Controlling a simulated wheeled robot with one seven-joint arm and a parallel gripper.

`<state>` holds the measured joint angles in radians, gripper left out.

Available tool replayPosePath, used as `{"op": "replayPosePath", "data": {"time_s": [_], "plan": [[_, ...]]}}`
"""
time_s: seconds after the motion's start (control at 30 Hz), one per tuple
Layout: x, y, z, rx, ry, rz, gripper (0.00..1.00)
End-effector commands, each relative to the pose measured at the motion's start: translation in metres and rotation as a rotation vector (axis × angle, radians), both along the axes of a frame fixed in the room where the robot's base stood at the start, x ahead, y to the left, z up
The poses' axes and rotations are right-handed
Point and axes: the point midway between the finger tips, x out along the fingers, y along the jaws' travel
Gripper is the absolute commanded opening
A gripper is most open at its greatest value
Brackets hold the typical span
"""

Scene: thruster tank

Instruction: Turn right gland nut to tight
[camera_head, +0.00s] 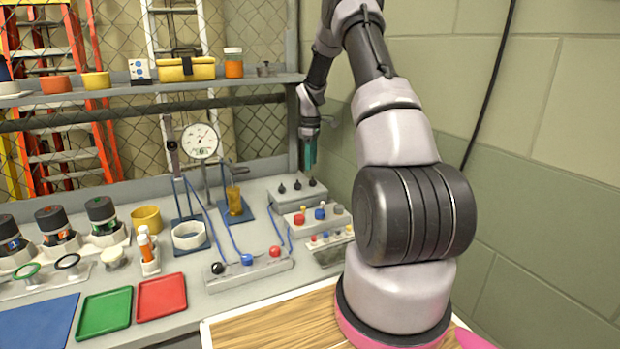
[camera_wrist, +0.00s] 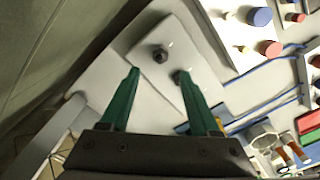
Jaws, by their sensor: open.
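Three small dark gland nuts stand in a row on a light grey box at the back right of the bench (camera_head: 290,196). The right gland nut (camera_head: 313,182) is nearest the green wall; in the wrist view it appears to be the dark nut (camera_wrist: 160,55) just beyond and between the fingertips. A second nut (camera_wrist: 178,76) is partly hidden by the right finger. My gripper (camera_head: 310,165), with green fingers, points down above the right end of the box. In the wrist view my gripper (camera_wrist: 157,74) is open and empty, apart from the nut. Any tightness mark is too small to read.
A block with red and blue knobs (camera_head: 320,216) stands in front of the box. A dial gauge (camera_head: 200,141) stands to the left. A shelf (camera_head: 250,80) runs behind, and the green block wall (camera_head: 540,180) is close on the right. Blue cords lie on the bench.

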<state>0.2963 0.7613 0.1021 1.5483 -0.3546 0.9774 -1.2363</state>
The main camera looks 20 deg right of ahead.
Motion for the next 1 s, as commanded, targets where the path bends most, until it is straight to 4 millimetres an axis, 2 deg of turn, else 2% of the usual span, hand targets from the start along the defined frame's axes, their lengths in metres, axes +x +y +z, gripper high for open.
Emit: {"op": "replayPosePath", "data": {"time_s": [0.1, 0.33, 0.5, 0.77, 0.9, 0.93, 1.0], "plan": [[-0.001, 0.0, -0.025, 0.001, 0.004, 0.0, 0.62], [-0.001, 0.0, -0.058, 0.001, 0.001, -0.001, 0.62], [0.0, 0.0, -0.067, -0.001, -0.001, -0.001, 0.62], [0.0, 0.0, -0.067, -0.001, -0.001, -0.001, 0.62], [0.0, 0.0, -0.067, -0.001, -0.001, -0.001, 0.09], [0.0, 0.0, -0.067, -0.001, -0.001, -0.001, 0.0], [0.0, 0.0, -0.067, -0.001, -0.001, -0.001, 0.0]]}}
